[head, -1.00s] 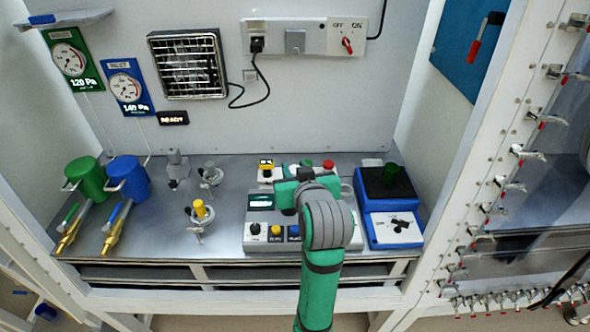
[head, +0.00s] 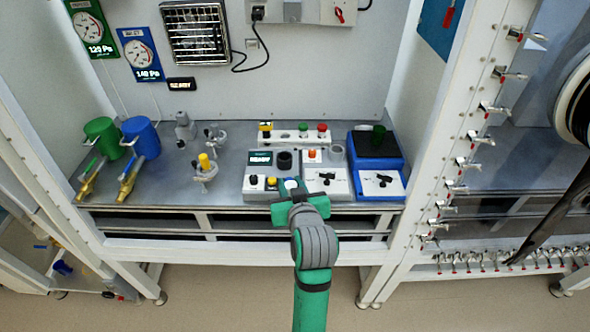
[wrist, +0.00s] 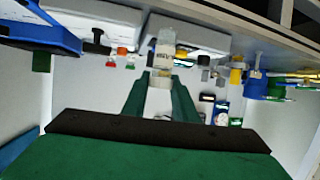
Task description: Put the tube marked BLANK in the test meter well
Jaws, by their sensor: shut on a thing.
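My gripper (head: 293,192) is shut on a clear tube with a white label (wrist: 164,54), held between its green fingers in the wrist view. The label's print is upside down and too small to read surely. The head view shows a pale end of the tube (head: 291,184) just beyond the fingers, at the front of the bench. The test meter (head: 257,171) is a grey box with a lit READY display. Its dark round well (head: 284,160) is open to view, behind and slightly left of my gripper. The gripper is apart from the well.
A white unit with a black handle (head: 326,181) and a blue device (head: 377,163) stand to the right. A yellow-topped clamp stand (head: 205,168) is left. Bare bench (head: 155,190) lies farther left.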

